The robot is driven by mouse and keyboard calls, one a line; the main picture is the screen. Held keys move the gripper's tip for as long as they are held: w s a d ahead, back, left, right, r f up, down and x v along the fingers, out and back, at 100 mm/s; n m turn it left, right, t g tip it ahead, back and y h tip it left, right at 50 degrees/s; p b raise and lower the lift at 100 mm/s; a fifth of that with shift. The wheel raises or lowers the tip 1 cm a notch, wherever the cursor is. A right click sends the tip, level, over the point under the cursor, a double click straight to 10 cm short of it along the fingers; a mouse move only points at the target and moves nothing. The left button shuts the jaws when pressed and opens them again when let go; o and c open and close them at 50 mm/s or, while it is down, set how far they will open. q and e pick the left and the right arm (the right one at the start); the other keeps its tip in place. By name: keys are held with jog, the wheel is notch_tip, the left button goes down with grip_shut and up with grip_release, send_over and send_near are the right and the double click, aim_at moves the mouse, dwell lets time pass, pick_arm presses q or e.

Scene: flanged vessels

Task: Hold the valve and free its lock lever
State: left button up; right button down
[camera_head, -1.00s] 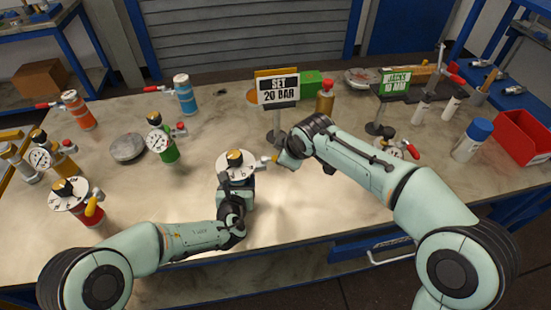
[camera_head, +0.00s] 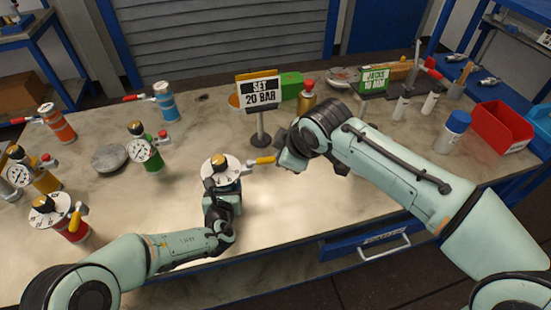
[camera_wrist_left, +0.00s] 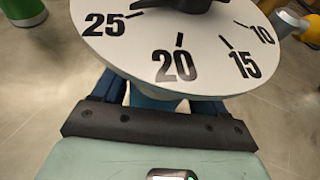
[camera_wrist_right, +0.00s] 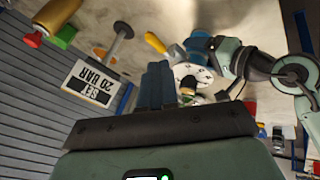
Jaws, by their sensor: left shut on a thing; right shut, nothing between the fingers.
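My left gripper (camera_head: 222,192) is shut on the valve's body below the dial. In the left wrist view, the dial (camera_wrist_left: 175,55) shows 25, 20, 15 and 10; the lever (camera_wrist_left: 311,32) is partly cut off at the right edge. My right gripper (camera_head: 284,162) is shut and empty close to the lever's outer end; I cannot tell whether they touch. Its closed fingers (camera_wrist_right: 157,78) also show in the right wrist view, near the dial.
A "SET 20 BAR" sign (camera_head: 258,92) stands behind the valve. Other gauged vessels, including a green one (camera_head: 148,150) and a red one (camera_head: 66,220), stand to the left. A red bin (camera_head: 500,127) and a blue-capped bottle (camera_head: 452,132) are at the right.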

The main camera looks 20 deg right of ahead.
jog(key=r, duration=0.1)
jog(key=n+g+y, duration=0.1)
jog(key=n+y, duration=0.1)
jog(key=n, duration=0.3)
send_near(261, 161)
notch_tip(261, 161, down, 5)
jog(key=s, duration=0.3)
jog(key=shift+w+a+f, duration=0.1)
jog(key=shift+w+f, duration=0.1)
jog(key=shift+w, duration=0.6)
jog(key=shift+w+a+f, duration=0.1)
jog(key=shift+w+f, duration=0.05)
jog(key=shift+w, duration=0.6)
jog(key=shift+w+a+f, duration=0.1)
jog(key=shift+w+f, duration=0.1)
jog(key=shift+w, duration=0.6)
